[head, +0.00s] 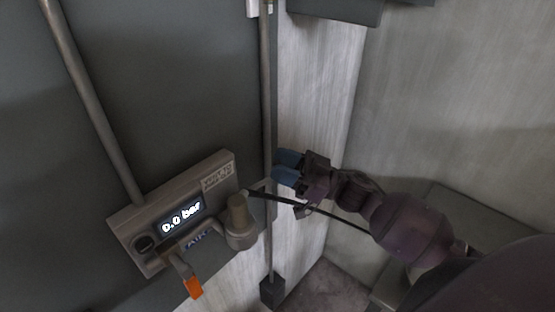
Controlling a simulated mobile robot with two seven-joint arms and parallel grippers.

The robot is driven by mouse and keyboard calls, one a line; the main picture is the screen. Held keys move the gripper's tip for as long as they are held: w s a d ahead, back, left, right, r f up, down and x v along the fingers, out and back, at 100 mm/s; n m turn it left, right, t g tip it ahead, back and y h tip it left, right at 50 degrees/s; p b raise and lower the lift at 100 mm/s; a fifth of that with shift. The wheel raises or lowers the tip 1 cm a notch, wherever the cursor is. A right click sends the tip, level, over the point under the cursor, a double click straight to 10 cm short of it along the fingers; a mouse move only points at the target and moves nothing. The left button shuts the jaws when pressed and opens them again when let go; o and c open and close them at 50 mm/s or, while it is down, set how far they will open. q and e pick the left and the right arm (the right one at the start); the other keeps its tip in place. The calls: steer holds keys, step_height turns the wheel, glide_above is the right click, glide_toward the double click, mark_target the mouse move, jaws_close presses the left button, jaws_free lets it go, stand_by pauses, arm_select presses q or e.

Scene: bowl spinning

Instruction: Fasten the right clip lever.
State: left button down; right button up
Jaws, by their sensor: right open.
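My right gripper (279,167) has blue fingertips and comes in from the lower right. It is open, with nothing seen between its fingers, in front of the pale wall strip beside the vertical pipe. Below it, a grey-brown cylindrical fitting (239,222) sits at the right end of the gauge box. A thin black rod or hose (270,197) runs from the top of this fitting to the right, passing behind or below my gripper. I cannot tell for certain which part is the right clip lever. My left gripper is not in view.
The gauge box (219,165) on the dark panel reads 0.0 bar. An orange-tipped lever (193,287) hangs below it. A thin vertical pipe (266,90) runs close to my gripper's fingertips. A grey box (335,10) juts out at the top. The pale wall at right is clear.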

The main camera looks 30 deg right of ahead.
steer(key=shift+x, duration=0.75)
jaws_close()
